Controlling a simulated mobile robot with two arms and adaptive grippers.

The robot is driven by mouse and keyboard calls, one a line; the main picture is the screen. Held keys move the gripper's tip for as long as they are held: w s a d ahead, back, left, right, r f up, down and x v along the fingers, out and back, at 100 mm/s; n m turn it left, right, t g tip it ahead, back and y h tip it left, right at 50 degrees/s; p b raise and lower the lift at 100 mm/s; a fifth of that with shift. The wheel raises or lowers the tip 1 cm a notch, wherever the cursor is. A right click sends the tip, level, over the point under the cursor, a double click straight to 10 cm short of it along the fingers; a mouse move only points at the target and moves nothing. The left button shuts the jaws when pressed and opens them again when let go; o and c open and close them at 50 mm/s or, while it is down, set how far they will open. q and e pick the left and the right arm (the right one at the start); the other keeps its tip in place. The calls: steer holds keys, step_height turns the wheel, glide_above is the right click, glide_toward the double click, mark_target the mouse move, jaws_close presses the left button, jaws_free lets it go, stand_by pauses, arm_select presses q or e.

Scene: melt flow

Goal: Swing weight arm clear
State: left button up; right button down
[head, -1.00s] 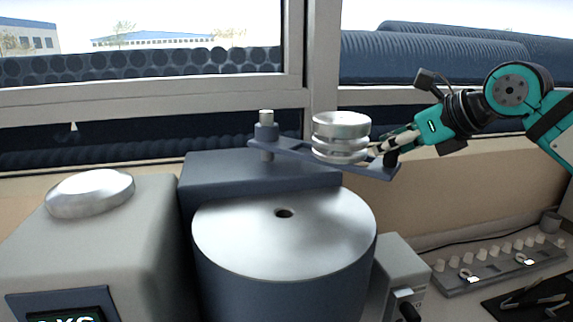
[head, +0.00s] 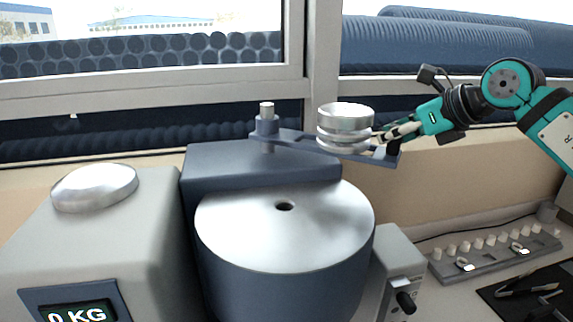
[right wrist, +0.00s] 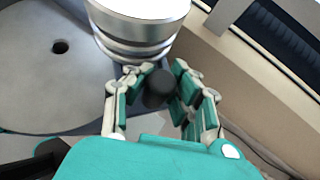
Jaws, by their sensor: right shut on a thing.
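The weight arm (head: 301,142) is a dark blue-grey bar on an upright pivot post (head: 267,126) behind the steel-topped barrel (head: 240,226). It carries stacked silver weights (head: 346,115). The bar reaches right, so the weights stand behind and right of the barrel's centre hole (head: 285,206), not over it. My right gripper (head: 382,139) is at the bar's free end, beside the weights. In the right wrist view my right gripper (right wrist: 160,92) is shut on the black knob (right wrist: 158,86), close to the weights (right wrist: 142,20). My left gripper is not in view.
A scale (head: 100,230) reading 0 KG stands at left, with a silver dome (head: 95,187) on top. A grey box with a black knob (head: 404,302) is right of the barrel. A rack of small white pieces (head: 495,252) and a black mat lie at right. The window is behind.

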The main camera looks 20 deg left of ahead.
steer(key=shift+w+d+r, duration=0.1)
steer(key=shift+w+d, duration=0.05)
steer(key=shift+w, duration=0.7)
steer(key=shift+w+d, duration=0.1)
steer(key=shift+w, duration=0.75)
steer(key=c, duration=1.4)
jaws_free()
steer(key=shift+w+d, duration=0.1)
steer(key=o, duration=0.3)
steer(key=shift+d, duration=0.25)
steer(key=shift+a, duration=0.1)
